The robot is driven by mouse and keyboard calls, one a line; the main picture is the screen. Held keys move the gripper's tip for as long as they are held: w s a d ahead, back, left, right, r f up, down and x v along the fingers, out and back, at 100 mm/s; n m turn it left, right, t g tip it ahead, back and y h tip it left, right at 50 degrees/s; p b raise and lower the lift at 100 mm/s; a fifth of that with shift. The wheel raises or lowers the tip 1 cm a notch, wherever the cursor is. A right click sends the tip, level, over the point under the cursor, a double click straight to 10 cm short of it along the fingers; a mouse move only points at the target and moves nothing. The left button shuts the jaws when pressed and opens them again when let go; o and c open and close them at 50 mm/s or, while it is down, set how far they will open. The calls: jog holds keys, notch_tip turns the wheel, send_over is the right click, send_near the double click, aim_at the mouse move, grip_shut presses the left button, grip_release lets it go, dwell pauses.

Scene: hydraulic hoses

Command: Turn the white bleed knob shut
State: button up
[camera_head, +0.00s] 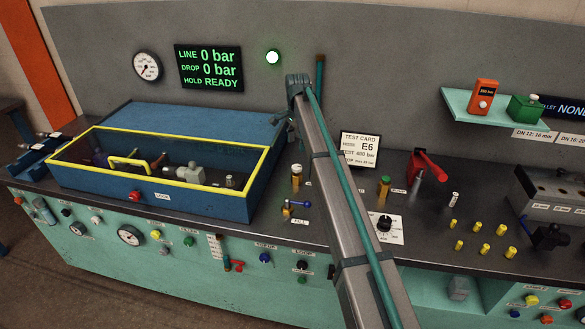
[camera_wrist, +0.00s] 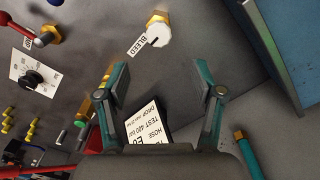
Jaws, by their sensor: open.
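The white bleed knob (camera_wrist: 158,35) is a round white cap on a brass fitting, beside a "BLEED" label, at the top middle of the wrist view. In the head view it appears as a small pale-topped brass fitting (camera_head: 297,169) just left of my arm. My gripper (camera_wrist: 165,88) is open and empty, its two fingers spread apart. In the wrist view the knob lies past the fingertips, between their lines and apart from them. How far the knob is turned cannot be told.
A blue-handled fill valve (camera_head: 293,205) stands close to the knob. A yellow-rimmed blue box (camera_head: 210,204) is to the left. A test card (camera_head: 359,150) stands at the back, right of my arm.

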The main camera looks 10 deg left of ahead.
aim_at(297, 166)
notch_tip(297, 166, down, 10)
jog(key=p, duration=0.3)
jog(key=c, duration=1.1)
